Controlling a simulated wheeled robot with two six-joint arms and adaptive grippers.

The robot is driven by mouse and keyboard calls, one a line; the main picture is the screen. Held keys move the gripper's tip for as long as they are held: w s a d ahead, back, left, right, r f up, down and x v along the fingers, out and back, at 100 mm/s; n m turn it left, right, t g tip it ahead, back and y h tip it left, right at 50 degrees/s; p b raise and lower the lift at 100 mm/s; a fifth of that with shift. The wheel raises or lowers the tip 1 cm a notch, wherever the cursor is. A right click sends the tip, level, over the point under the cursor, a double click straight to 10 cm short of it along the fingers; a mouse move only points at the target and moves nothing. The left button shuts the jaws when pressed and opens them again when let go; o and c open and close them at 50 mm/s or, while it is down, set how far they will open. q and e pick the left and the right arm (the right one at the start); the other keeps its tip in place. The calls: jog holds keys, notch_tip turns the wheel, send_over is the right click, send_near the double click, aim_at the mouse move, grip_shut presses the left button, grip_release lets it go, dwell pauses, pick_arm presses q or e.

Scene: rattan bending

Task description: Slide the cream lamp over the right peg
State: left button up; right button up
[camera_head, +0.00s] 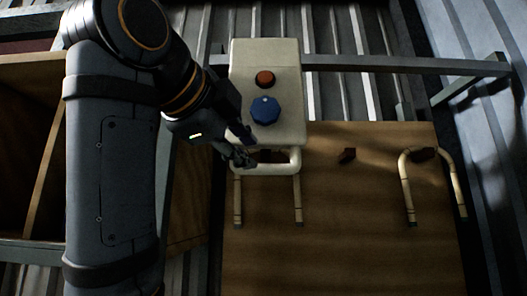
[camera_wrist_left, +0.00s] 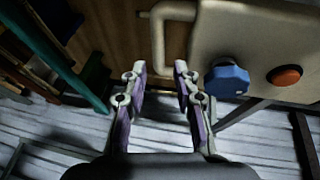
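No clear lamp shape shows. A cream box (camera_head: 287,60) with a blue knob (camera_head: 265,110) and an orange button (camera_head: 265,78) stands at the back of the wooden board. A cream tube loop (camera_head: 285,168) is at its front edge; it also shows in the left wrist view (camera_wrist_left: 158,45).
Two thin rattan legs (camera_head: 298,205) extend forward below the loop on the wooden board (camera_head: 350,235). A wooden shelf (camera_head: 25,150) stands at the left.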

aim_at(262, 167)
pick_arm(q)
jog(key=p+x, duration=0.2)
jog(key=x, duration=0.4)
jog(key=shift+d, duration=0.15)
jog(key=x, duration=0.3)
jog(key=shift+a+p, duration=0.25)
jog(key=shift+p, duration=0.1)
jog(key=shift+w+f, duration=0.1)
jog(key=shift+w, duration=0.05)
jog(key=shift+w+d, duration=0.15)
jog(key=shift+w+d+f, duration=0.1)
jog(key=c, duration=0.5)
grip_shut()
pick_arm(e)
jog(key=w+d+r, duration=0.1)
jog(key=w+r, duration=0.3)
jog(key=shift+r, duration=0.3)
jog(key=shift+d, duration=0.15)
